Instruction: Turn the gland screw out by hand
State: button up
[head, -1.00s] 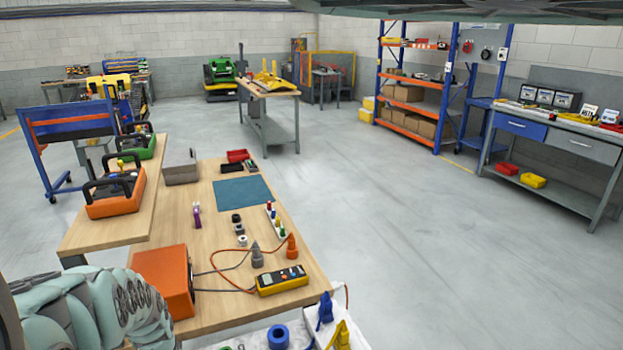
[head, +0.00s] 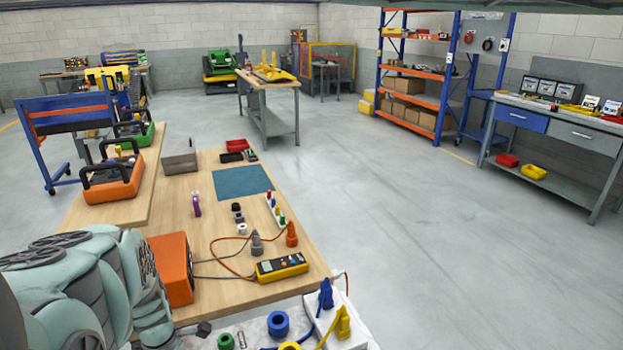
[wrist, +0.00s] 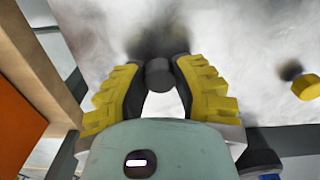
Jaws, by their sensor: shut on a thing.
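My gripper (wrist: 160,72) shows in the wrist view, with yellow ribbed pads on dark fingers. It is shut on a dark grey, round, short piece (wrist: 158,76), which seems to be the gland screw. The piece sits between the fingertips, over a mottled white-grey surface (wrist: 230,40). A dark shadow lies behind it. I cannot see its thread or whether it is still seated in something. In the head view my arm fills the lower left and the fingertips cannot be made out clearly.
A yellow round part (wrist: 306,88) lies to the right in the wrist view. In the head view a blue ring (head: 278,324), a green part (head: 226,341) and blue (head: 325,296) and yellow (head: 343,322) plugs are nearby. An orange box (head: 172,268) and a yellow meter (head: 281,268) stand on the wooden bench.

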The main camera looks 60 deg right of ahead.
jog(key=shift+s+d+f+n+b, duration=0.1)
jog(key=shift+f+n+b, duration=0.15)
jog(key=shift+n+b, duration=0.4)
jog(key=shift+d+n+b, duration=0.1)
jog(key=shift+n+b, duration=0.45)
jog(key=shift+n, duration=0.2)
jog(key=n, duration=0.3)
jog(key=n+b, duration=0.1)
jog(key=n, duration=0.2)
jog(key=shift+r+n, duration=0.2)
jog(key=shift+n, duration=0.2)
jog(key=o, duration=1)
jog(key=shift+a, duration=0.2)
